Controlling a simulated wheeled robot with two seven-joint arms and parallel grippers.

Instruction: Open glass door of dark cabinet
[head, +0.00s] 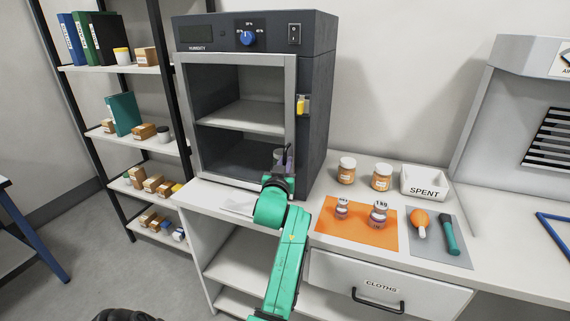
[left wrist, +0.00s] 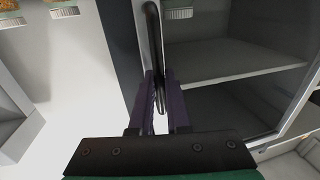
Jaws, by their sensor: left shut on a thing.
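The dark cabinet (head: 315,125) stands on the white counter. Its glass door (head: 293,85) has a grey frame and looks closed, with two empty-looking shelf spaces behind it. My left gripper (head: 283,160) is at the lower right of the door, partly hidden by its own wrist. In the left wrist view the purple fingers (left wrist: 160,105) are shut on the dark upright door handle (left wrist: 152,40), one finger on each side. My right gripper is not in view.
An orange mat (head: 345,235) with weights, two orange-brown jars (head: 381,178) and a white SPENT tray (head: 424,182) lie to the right of the cabinet. A shelving rack (head: 150,70) stands close on the left. The counter in front of the door is mostly clear.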

